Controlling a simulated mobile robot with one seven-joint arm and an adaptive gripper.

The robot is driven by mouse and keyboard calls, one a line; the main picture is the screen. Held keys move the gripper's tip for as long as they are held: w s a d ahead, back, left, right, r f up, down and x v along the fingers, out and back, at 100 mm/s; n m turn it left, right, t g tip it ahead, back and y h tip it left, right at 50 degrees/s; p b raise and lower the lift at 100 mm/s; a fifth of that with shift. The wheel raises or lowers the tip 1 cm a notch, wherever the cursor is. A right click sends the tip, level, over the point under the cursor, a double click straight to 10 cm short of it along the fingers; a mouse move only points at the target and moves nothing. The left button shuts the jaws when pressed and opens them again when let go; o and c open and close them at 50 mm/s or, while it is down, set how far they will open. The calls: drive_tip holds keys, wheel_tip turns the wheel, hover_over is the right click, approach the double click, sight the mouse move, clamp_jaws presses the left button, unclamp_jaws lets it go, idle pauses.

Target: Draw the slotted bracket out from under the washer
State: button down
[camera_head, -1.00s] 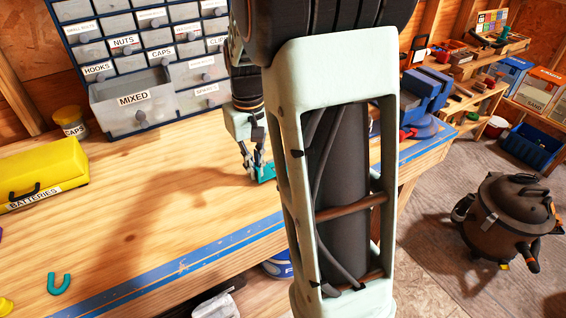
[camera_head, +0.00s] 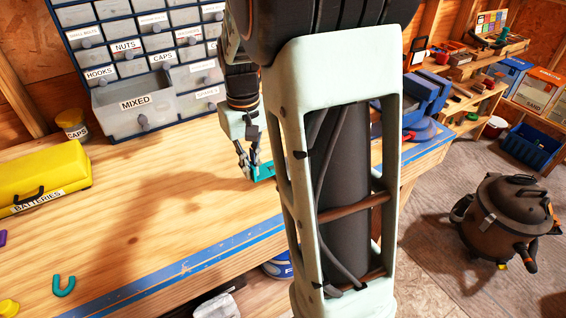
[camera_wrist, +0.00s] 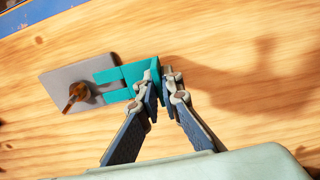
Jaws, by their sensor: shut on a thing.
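The teal slotted bracket (camera_wrist: 133,82) lies flat-looking over a grey plate, its two prongs pointing left and an upright flange at its right end. A brown bolt-like knob (camera_wrist: 77,94) stands on the grey plate (camera_wrist: 62,74), left of the prongs. A small round part at the knob's foot may be the washer; I cannot make it out clearly. The lower prong ends near that foot; I cannot tell if it touches. My gripper (camera_wrist: 161,84) is shut on the bracket's flange. In the head view my gripper (camera_head: 250,168) and the bracket (camera_head: 265,171) show beside my arm, which hides the plate.
On the wooden bench, a drawer cabinet (camera_head: 150,50) with an open MIXED drawer (camera_head: 135,112) stands behind. A yellow batteries case (camera_head: 40,178) and a teal U-shaped piece (camera_head: 64,286) lie left. A blue vise (camera_head: 425,95) stands right. The bench middle is clear.

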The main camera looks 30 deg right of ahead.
drive_tip(key=shift+r+p, duration=1.8)
drive_tip(key=shift+r, duration=0.8)
drive_tip(key=shift+f, duration=0.1)
